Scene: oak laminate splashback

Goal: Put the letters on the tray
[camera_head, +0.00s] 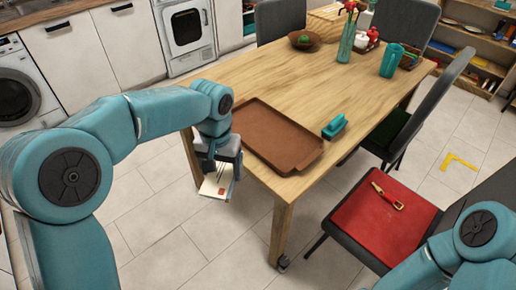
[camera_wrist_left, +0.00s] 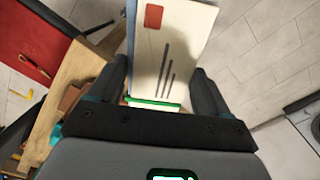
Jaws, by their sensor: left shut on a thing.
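The letters (camera_head: 213,187) are a small stack of pale envelopes with a red stamp and dark lines on the top one. My left gripper (camera_head: 218,165) is shut on them and holds them out past the table's near left edge, over the floor. In the left wrist view the letters (camera_wrist_left: 176,45) stick out between the fingers of the same gripper (camera_wrist_left: 160,80), with a blue edge along one side. The brown tray (camera_head: 277,133) lies empty on the table, to the right of the gripper and apart from it. My right gripper is out of view.
The wooden table (camera_head: 227,83) also bears a teal object (camera_head: 334,127) beside the tray, a bowl (camera_head: 304,40), a bottle (camera_head: 347,40) and a teal cup (camera_head: 392,60). A red-seated chair (camera_head: 365,230) stands at the near right. Other chairs surround the far and right sides.

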